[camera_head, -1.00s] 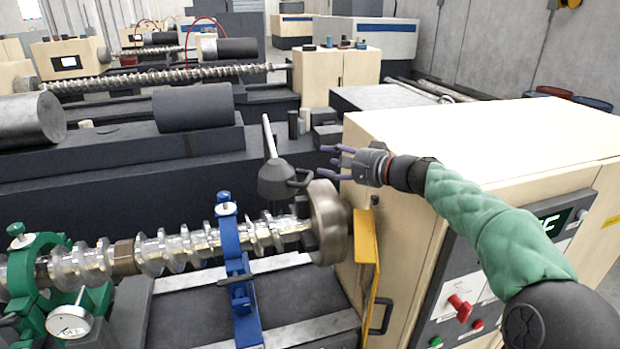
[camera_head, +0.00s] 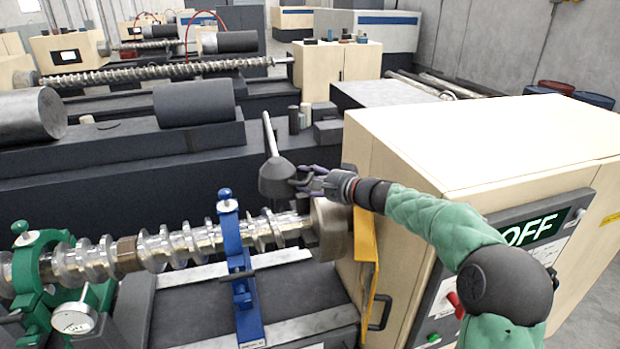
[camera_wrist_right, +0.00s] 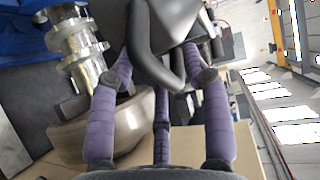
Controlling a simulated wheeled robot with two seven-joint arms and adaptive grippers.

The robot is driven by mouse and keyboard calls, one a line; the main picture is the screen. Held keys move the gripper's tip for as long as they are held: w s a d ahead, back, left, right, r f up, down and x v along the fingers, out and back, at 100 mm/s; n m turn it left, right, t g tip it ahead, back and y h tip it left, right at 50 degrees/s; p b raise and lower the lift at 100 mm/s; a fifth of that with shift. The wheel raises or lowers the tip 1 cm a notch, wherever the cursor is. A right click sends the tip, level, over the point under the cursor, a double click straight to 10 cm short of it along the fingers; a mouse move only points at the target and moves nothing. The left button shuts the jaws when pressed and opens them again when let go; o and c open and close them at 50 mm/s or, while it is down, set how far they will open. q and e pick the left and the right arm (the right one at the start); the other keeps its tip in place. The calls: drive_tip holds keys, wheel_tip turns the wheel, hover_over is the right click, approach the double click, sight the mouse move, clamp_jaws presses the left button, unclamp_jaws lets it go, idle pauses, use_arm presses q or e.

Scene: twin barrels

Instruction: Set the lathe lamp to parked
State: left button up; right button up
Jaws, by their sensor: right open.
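The lathe lamp (camera_head: 274,180) has a dark grey cone-shaped shade on a pale rod that leans up to the left. It hangs above the machine bed, left of the beige headstock. A dark loop handle (camera_wrist_right: 172,72) sticks out from its right side. My right gripper (camera_head: 308,178) is open at this handle, coming from the right. In the right wrist view its purple fingers (camera_wrist_right: 163,75) stand on both sides of the loop; whether they touch it I cannot tell. In the head view the fingers partly hide the handle. My left gripper is not in view.
The chuck (camera_head: 330,228) is just under my gripper.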

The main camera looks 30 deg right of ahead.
drive_tip(key=shift+c, duration=0.2)
clamp_jaws()
